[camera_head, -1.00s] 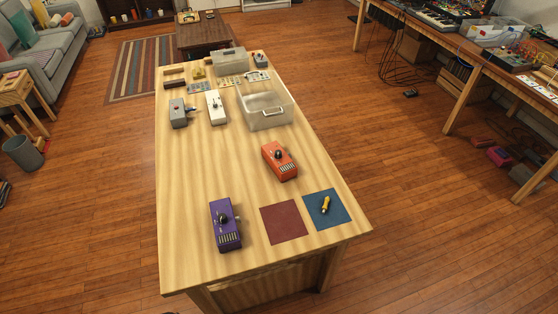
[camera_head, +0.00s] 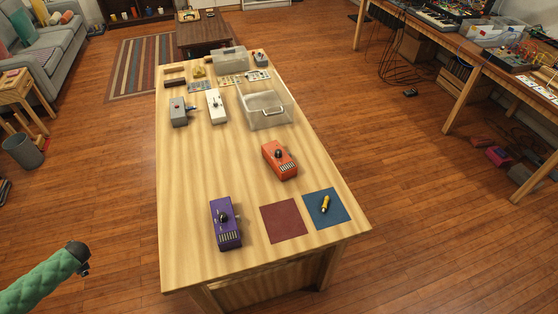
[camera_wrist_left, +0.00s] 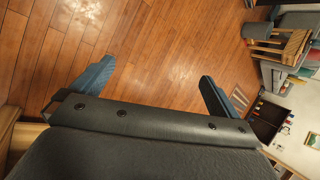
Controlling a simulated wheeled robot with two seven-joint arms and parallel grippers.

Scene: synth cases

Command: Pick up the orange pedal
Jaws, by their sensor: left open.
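The orange pedal (camera_head: 279,160) lies on the wooden table (camera_head: 190,200), right of the table's middle, with a dark knob on top. My left arm comes in at the lower left of the head view, and its dark end (camera_head: 78,252) is off the table's left side, well away from the pedal. In the left wrist view my left gripper (camera_wrist_left: 155,82) has its two blue fingers spread wide with nothing between them. Only floor and furniture lie beyond the fingers there. My right gripper is not in view.
A purple pedal (camera_head: 225,223) stands at the table's near left. A maroon square (camera_head: 284,221) and a blue square (camera_head: 322,217) with a yellow object (camera_head: 325,204) lie at the near right. Grey (camera_head: 178,112) and white (camera_head: 216,106) pedals and a clear bin (camera_head: 268,118) stand farther back.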

